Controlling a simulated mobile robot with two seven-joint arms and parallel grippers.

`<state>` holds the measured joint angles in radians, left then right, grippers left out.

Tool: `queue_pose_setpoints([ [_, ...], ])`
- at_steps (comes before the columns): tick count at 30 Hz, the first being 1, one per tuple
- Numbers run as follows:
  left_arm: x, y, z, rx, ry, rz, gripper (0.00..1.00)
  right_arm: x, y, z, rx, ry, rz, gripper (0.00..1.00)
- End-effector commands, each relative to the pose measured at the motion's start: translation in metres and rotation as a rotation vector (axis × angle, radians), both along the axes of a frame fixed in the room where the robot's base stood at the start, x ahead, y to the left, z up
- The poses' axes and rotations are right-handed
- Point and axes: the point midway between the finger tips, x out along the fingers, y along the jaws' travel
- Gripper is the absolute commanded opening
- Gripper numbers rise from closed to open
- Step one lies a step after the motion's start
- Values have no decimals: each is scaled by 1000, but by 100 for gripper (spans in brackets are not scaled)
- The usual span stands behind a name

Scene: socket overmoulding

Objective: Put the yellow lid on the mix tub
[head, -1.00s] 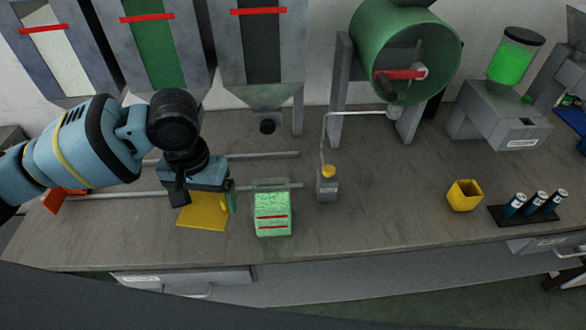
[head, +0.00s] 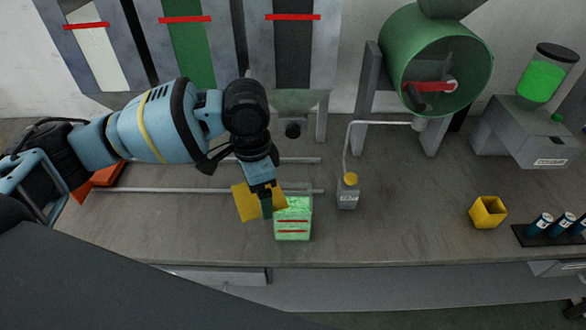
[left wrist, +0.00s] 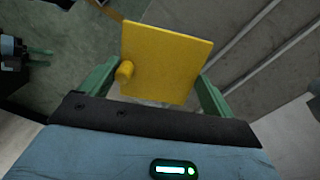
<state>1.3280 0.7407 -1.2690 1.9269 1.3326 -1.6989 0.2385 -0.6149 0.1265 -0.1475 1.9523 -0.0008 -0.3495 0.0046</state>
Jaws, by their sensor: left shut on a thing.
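The yellow lid (head: 243,203) is a flat square plate, held tilted up off the bench in my left gripper (head: 266,204). In the left wrist view, the lid (left wrist: 170,60) shows a small yellow knob (left wrist: 125,71) near the green fingers of my left gripper (left wrist: 155,88). The exact grip contact is hard to see. The mix tub (head: 293,222) is a clear box with green contents and red lines, standing upright on the bench. The lid and gripper are at its upper left and overlap its left edge in the head view. My right gripper is not in view.
A grey bottle with a yellow cap (head: 348,192) stands right of the tub, under a thin pipe. A metal rail (head: 170,190) runs behind the tub. A yellow cup (head: 487,212) stands farther right. Bench between bottle and cup is clear.

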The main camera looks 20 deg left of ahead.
Motion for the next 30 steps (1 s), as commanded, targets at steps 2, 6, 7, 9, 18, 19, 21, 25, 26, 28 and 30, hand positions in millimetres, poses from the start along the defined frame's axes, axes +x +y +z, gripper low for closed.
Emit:
queue_pose_setpoints([
  [2,5,-5,0,-1,0,-145,66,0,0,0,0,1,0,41],
  [6,14,-12,1,-3,-3,-413,66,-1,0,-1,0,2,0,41],
  [7,16,-14,1,-3,-3,-470,66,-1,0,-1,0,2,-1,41],
  [9,20,-18,2,-5,-4,-606,66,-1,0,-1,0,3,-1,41],
  [18,38,-34,3,-5,-8,-1181,66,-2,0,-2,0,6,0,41],
  [19,40,-36,4,-4,-7,-1239,66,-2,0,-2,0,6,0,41],
  [21,44,-40,4,-4,-9,-1373,66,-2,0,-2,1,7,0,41],
  [25,51,-46,6,-2,-9,-1607,66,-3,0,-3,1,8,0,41],
  [26,52,-47,6,-2,-9,-1656,66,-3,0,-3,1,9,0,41],
  [28,55,-50,6,-2,-8,-1755,66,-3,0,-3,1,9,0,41],
  [30,57,-52,6,0,-8,-1836,66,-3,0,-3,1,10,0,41],
])
